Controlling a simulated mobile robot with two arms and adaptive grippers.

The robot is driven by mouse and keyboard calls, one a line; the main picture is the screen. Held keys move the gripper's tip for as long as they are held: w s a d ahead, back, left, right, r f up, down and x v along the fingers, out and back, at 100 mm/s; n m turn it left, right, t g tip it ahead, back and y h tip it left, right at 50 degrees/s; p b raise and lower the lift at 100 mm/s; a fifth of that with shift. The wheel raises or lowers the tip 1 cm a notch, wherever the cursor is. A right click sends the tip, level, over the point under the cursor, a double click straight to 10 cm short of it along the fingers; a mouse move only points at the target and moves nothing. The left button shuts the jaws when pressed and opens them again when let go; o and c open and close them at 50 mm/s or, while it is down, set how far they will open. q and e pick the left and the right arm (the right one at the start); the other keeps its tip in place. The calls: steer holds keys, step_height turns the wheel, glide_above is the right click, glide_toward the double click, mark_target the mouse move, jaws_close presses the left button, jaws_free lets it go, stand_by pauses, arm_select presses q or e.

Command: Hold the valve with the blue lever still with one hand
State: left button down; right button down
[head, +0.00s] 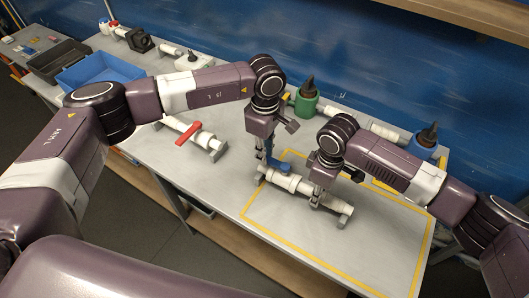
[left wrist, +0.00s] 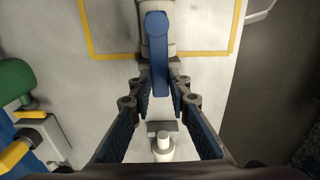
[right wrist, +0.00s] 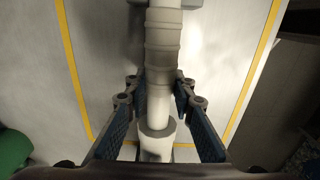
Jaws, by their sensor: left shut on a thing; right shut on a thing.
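The fingers hide part of the pipe.
A valve with a red lever (head: 188,132) lies to the left. A green container (head: 306,105) and a blue container (head: 425,150), both with black tops, stand at the back. A blue crate (head: 72,80) and a dark crate stand far left. The front right table is clear.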

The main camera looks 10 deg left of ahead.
stand_by(0.3)
arm_select(q)
steer(key=c, duration=1.8)
jaws_free()
steer(key=shift+r, duration=0.15)
step_height(320, 180, up, 12)
arm_select(e)
steer(key=c, duration=1.6)
jaws_free()
step_height(320, 180, up, 12)
steer(key=shift+r, duration=0.1)
